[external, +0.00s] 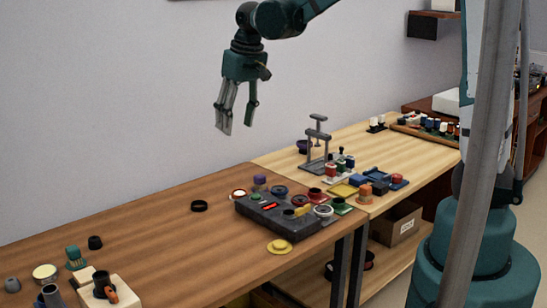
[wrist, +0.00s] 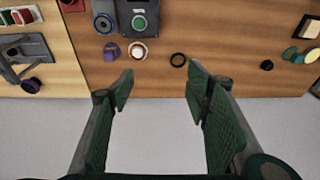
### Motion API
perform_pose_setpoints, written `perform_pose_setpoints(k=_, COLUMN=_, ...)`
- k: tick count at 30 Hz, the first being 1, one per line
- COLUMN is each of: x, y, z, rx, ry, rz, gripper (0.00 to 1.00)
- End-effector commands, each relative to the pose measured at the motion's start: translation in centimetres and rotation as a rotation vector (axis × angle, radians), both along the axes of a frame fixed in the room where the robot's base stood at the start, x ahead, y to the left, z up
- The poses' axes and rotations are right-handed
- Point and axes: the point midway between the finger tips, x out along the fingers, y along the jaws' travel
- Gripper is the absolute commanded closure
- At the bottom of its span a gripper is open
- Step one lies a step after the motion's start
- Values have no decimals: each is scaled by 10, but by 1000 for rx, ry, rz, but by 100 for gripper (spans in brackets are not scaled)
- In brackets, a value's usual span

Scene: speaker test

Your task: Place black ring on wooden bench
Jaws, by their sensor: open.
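The black ring (external: 199,206) lies flat near the back edge of the brown wooden bench (external: 150,232). In the wrist view the ring (wrist: 178,59) shows wood through its hole, just beyond my fingertips and slightly right of centre. My gripper (external: 236,126) hangs in the air, fingers pointing down, well above the benches by the back wall. Its two fingers are spread and empty, also in the wrist view (wrist: 160,80). The gripper is not touching the ring.
A dark control box (external: 275,217) with buttons stands right of the ring. A small dark cap (external: 95,242) and other small parts lie left. A lighter bench (external: 265,158) adjoins on the right, with a grey stand (external: 317,145). Bare wood surrounds the ring.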

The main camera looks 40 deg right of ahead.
Motion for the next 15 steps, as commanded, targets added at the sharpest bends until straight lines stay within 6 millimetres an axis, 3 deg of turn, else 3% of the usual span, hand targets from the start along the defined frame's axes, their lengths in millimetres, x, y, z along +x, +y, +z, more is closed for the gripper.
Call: perform_pose_setpoints(k=15, x=-80, y=-37, z=49, rx=4, ry=-116, rz=-3, gripper=52)
